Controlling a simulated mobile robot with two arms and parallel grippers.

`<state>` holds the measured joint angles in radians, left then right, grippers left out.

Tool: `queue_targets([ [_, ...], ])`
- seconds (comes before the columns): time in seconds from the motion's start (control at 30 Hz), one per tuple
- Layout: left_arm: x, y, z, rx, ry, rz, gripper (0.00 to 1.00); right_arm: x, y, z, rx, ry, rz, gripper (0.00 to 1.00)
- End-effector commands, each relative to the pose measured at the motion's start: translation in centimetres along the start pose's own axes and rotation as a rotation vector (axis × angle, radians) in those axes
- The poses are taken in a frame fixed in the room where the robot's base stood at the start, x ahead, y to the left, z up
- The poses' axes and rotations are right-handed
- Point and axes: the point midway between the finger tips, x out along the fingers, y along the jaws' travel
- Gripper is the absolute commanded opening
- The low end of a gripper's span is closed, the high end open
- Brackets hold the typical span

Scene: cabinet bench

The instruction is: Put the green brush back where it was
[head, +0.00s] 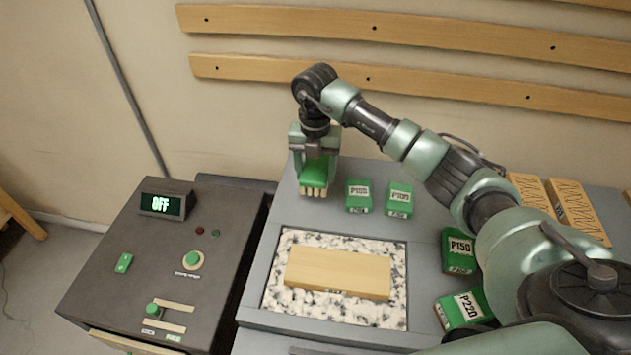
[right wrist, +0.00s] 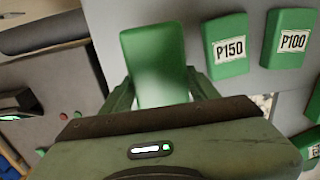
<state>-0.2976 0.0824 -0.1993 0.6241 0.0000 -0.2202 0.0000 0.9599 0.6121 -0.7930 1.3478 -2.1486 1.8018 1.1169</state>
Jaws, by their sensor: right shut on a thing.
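The green brush (head: 315,174) has a green block top and pale bristles pointing down. My right gripper (head: 314,157) is shut on it at the back left of the grey bench (head: 424,236). In the right wrist view the brush's plain green top (right wrist: 155,58) lies between the fingers of the gripper (right wrist: 160,92). The bristles are at or just above the bench surface; I cannot tell whether they touch it. My left gripper is not in view.
Two green labelled blocks (head: 358,195) (head: 399,200) stand just right of the brush. A wooden board (head: 338,271) lies on a speckled mat (head: 277,300). More green blocks (head: 459,250) (head: 462,308) are at the right. A control box (head: 120,230) reading OFF stands left.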

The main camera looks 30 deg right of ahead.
Motion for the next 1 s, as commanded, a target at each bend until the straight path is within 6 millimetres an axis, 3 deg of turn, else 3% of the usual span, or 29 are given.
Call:
queue_targets([
  [0.17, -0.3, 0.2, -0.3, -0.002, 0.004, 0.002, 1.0, 1.1, 0.0, 0.0, 0.001, 0.0, 0.0, 0.22],
  [0.43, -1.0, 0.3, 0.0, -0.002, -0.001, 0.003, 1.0, 4.7, 0.0, 0.0, 0.0, 0.0, 0.0, 0.22],
  [0.77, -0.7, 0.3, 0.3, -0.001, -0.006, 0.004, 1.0, 5.2, 0.0, 0.0, 0.0, -0.002, 0.001, 0.22],
  [0.8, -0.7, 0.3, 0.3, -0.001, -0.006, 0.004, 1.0, 5.2, 0.0, 0.0, 0.0, -0.001, 0.0, 0.63],
  [0.87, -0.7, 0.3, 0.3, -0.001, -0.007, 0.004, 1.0, 5.1, 0.0, 0.0, 0.0, -0.001, 0.0, 0.79],
  [1.0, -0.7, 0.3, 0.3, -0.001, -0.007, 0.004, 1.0, 5.1, 0.0, 0.0, 0.0, -0.001, 0.0, 0.82],
])
